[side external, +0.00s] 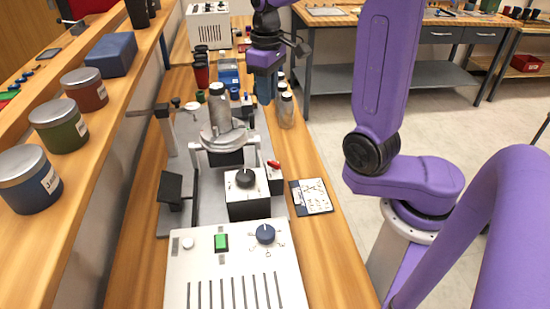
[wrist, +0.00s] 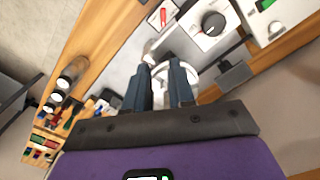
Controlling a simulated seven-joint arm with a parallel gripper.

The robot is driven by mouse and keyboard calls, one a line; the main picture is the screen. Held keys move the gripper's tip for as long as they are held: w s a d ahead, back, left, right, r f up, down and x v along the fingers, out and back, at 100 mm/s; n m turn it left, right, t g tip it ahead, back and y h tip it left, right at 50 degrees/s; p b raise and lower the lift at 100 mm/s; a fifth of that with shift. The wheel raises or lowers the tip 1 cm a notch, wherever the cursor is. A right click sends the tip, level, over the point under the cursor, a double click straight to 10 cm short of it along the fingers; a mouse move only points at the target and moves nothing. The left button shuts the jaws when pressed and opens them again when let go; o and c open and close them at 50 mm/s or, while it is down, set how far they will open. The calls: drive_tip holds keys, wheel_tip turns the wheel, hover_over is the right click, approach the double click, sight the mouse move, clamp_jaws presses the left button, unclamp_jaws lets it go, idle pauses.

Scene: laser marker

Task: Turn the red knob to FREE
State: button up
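The red knob (side external: 273,164) is small and elongated. It sits on a small box beside the larger white box with a black dial (side external: 244,179). In the wrist view the red knob (wrist: 163,14) is near the top edge, on a white face with lettering too small to read. My gripper (side external: 265,90) points down, well behind and above the knob in the side view, touching nothing that I can see. In the wrist view my gripper (wrist: 161,85) shows two blue fingers apart with nothing held between them.
A grey cylindrical fixture (side external: 219,115) stands beside my gripper. A white control panel (side external: 230,285) with a green button and a blue knob (side external: 265,234) is in front. Bottles (side external: 286,108) stand near the bench edge. A printed card (side external: 312,197) lies right of the knob.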

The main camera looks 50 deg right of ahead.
sight(275, 163)
drive_tip(key=shift+m, duration=0.9)
drive_tip(key=s+f, duration=0.1)
drive_tip(key=f, duration=1.1)
drive_tip(key=s+f, duration=0.1)
drive_tip(key=f, duration=0.6)
drive_tip(key=shift+s+a, duration=0.3)
drive_tip(key=shift+a, duration=0.05)
clamp_jaws()
